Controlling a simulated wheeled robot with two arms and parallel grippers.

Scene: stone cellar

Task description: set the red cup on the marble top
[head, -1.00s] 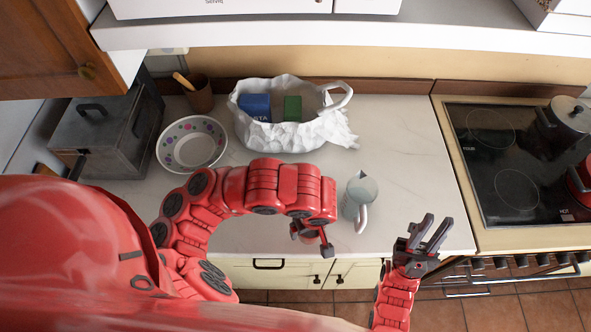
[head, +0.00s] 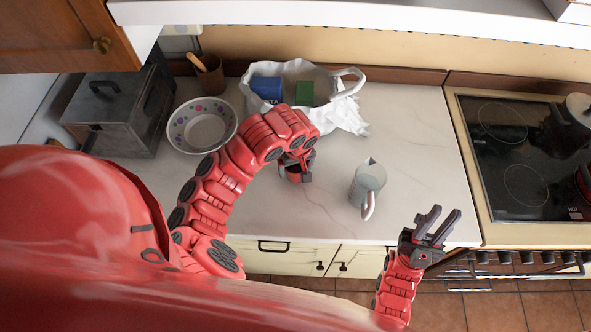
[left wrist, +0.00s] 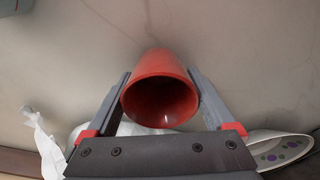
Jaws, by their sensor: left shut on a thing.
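The red cup (head: 292,174) is between the fingers of my left gripper (head: 298,163), over the marble top (head: 320,215) in the head view. The arm and gripper hide part of it. In the left wrist view the red cup (left wrist: 160,92) has its open mouth facing the camera, with a dark finger shut on each side. I cannot tell whether its base touches the marble. My right gripper (head: 437,225) is open and empty, in front of the counter's front edge at the right.
A grey pitcher (head: 367,187) stands right of the cup. Behind are a white bag (head: 345,112) with boxes and a dotted bowl (head: 202,125). A metal box (head: 118,120) and brown holder (head: 209,78) are at left, a stove (head: 510,150) at right. Marble around the pitcher is clear.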

